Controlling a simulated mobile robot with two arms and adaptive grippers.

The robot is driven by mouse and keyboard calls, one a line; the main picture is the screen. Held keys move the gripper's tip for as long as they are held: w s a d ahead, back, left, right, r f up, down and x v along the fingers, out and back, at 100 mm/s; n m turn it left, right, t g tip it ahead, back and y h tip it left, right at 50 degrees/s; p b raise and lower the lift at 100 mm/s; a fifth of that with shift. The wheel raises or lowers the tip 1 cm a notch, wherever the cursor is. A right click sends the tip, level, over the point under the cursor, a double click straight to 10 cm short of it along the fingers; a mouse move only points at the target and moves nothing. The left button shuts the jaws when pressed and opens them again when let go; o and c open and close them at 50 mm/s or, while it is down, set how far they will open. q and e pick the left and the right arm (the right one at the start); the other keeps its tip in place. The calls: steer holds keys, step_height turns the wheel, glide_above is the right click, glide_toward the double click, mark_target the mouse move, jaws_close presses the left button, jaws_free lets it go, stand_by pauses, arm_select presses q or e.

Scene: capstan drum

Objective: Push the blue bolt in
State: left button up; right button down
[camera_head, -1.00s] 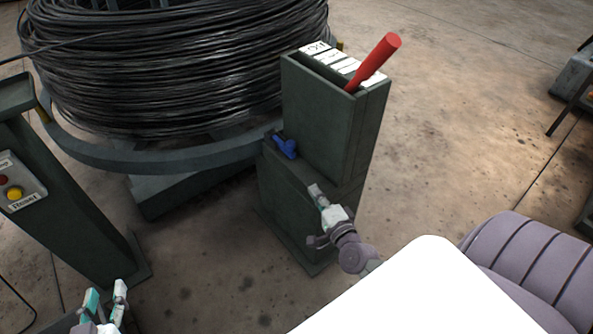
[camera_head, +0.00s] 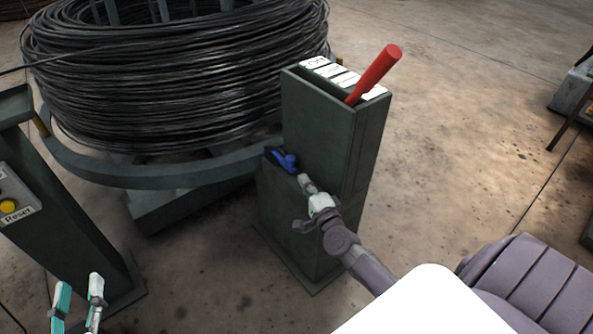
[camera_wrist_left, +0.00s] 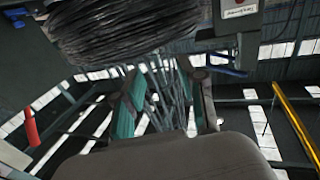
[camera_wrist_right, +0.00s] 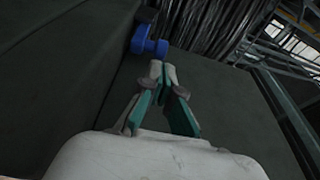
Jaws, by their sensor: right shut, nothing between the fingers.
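The blue bolt (camera_head: 285,162) sticks out at the left of the ledge on the dark green lever box (camera_head: 318,150). In the right wrist view the blue bolt (camera_wrist_right: 149,42) is just beyond the fingertips, with its round knob facing me. My right gripper (camera_head: 306,183) is shut and empty, close to the bolt at its lower right. The right wrist view shows the fingertips (camera_wrist_right: 163,70) together, with a small gap seen between them and the knob. My left gripper (camera_head: 77,290) is open and empty at the lower left, far from the bolt; its fingers (camera_wrist_left: 160,95) stand apart.
A large coil of dark wire (camera_head: 180,80) on a round grey frame stands behind and left of the box. A red lever (camera_head: 375,74) leans out of the box top. A post with a Reset panel (camera_head: 15,207) is at the left.

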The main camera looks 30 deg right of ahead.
mark_target(288, 162)
steer(key=w, duration=0.4)
steer(key=shift+w+d+b, duration=0.25)
steer(key=shift+d+b, duration=0.15)
steer(key=shift+w+d, duration=0.15)
steer(key=shift+w, duration=0.5)
arm_select(q)
steer(key=r+t, duration=0.2)
steer(key=r, duration=0.1)
steer(key=r+t+h, duration=0.1)
steer(key=r, duration=0.1)
steer(key=shift+s+d+r, duration=0.1)
steer(key=shift+s+d, duration=0.15)
steer(key=shift+d, duration=0.1)
arm_select(e)
steer(key=w, duration=0.2)
steer(key=w+b, duration=0.1)
steer(key=w, duration=0.1)
steer(key=shift+w+a, duration=0.2)
steer(key=shift+w, duration=0.2)
steer(key=shift+r, duration=0.2)
arm_select(q)
steer(key=r+t, duration=0.1)
steer(key=s+r+t+h, duration=0.1)
steer(key=s+r+t, duration=0.1)
steer(key=r, duration=0.1)
arm_select(e)
steer(key=shift+r, duration=0.1)
arm_select(q)
steer(key=shift+f, duration=0.1)
